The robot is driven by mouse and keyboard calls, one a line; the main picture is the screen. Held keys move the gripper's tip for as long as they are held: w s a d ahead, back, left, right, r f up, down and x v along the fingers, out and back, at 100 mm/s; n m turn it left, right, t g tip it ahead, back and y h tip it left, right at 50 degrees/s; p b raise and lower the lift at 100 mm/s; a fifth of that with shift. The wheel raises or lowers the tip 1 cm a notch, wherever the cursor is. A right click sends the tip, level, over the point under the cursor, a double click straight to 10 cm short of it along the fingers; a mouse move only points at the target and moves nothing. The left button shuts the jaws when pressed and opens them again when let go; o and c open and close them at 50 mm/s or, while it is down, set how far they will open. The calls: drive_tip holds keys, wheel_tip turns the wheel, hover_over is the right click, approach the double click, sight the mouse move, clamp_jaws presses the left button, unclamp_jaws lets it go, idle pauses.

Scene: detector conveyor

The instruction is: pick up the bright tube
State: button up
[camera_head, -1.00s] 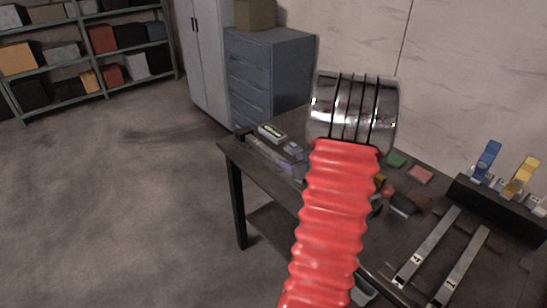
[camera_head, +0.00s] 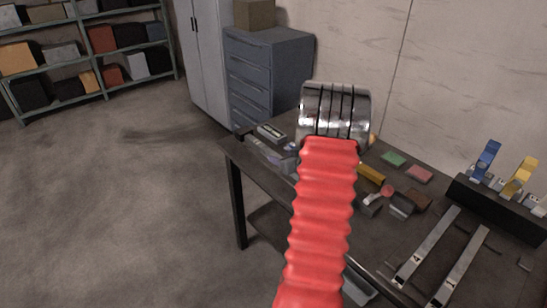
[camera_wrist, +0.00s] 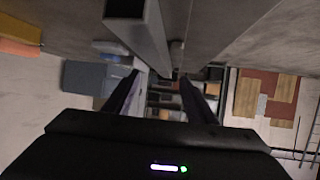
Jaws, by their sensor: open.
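A short yellow tube-like piece (camera_head: 371,174) lies on the dark table (camera_head: 464,196), just right of my red arm in the head view. It is the brightest tube shape there, but I cannot tell for sure that it is the bright tube. My arm's metal end hides part of the table, and my gripper's fingers are hidden behind it in that view. In the wrist view my gripper (camera_wrist: 160,80) is open, its two dark fingers apart, and I see no tube held between them.
Green (camera_head: 394,158) and pink (camera_head: 419,173) pads and small blocks lie to the right. Two metal strips (camera_head: 428,248) and a black rack (camera_head: 497,209) with blue and yellow clips stand farther right. A grey device (camera_head: 270,133) lies at the table's left corner. A drawer cabinet (camera_head: 256,84) stands behind.

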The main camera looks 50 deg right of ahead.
sight(273, 153)
drive_tip(key=shift+w+d+f, duration=0.2)
drive_tip(key=shift+w+f, duration=0.05)
drive_tip(key=shift+w, duration=0.15)
drive_tip(key=shift+w, duration=0.1)
drive_tip(key=shift+x, duration=2.5)
clamp_jaws()
